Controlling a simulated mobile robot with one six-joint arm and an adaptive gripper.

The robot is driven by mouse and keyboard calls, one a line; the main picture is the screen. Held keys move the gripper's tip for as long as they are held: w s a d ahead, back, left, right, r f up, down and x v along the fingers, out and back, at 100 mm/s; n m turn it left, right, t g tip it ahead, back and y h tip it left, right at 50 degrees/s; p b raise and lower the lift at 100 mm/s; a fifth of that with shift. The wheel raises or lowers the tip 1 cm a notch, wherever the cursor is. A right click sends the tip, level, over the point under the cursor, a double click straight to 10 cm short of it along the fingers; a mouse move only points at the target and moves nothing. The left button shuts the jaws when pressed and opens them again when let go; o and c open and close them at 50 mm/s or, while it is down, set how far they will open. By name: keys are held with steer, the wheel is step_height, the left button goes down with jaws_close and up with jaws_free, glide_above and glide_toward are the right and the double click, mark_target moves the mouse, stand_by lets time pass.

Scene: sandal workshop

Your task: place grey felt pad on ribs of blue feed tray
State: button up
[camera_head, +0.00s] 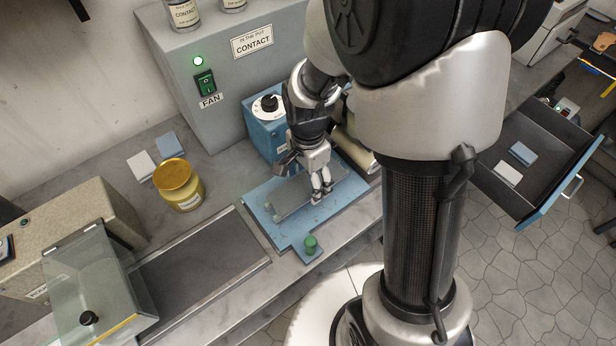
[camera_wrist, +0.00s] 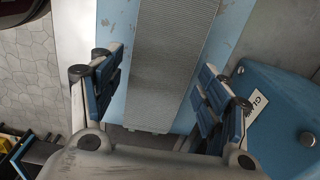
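The blue feed tray (camera_head: 265,217) lies on the bench below my gripper (camera_head: 322,191). Its long grey ribbed strip (camera_wrist: 172,55) runs between blue borders in the wrist view. I see no separate felt pad on the visible ribs. In the wrist view my gripper (camera_wrist: 160,95) has its fingers wide apart, one on each side of the strip, with nothing held between them. A pale grey square (camera_head: 142,165) lies on the bench at the left, and another pale square (camera_head: 508,173) lies in the open drawer; I cannot tell whether either is felt.
A blue machine with a dial (camera_head: 268,104) stands behind the tray. A green knob (camera_head: 310,243) rises at the tray's front corner. A yellow jar (camera_head: 178,184), a dark inset panel (camera_head: 200,262) and a clear hinged cover (camera_head: 92,282) are to the left. The drawer (camera_head: 545,175) stands open at right.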

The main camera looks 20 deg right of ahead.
mark_target(308, 183)
stand_by(0.3)
step_height(308, 183, up, 12)
steer(key=r+p, duration=0.1)
steer(key=p, duration=0.3)
steer(key=s+r+n+t, duration=0.1)
steer(key=s+r+n, duration=0.3)
steer(key=s, duration=0.1)
steer(key=s+r+n+t, duration=0.2)
steer(key=s+r+n, duration=0.1)
steer(key=s+n, duration=0.2)
steer(key=s+r+n+t, duration=0.1)
steer(key=s+r+n, duration=0.3)
steer(key=s+n, duration=0.1)
steer(key=shift+r+t, duration=0.3)
steer(key=shift+r, duration=0.05)
steer(key=shift+f+b, duration=0.35)
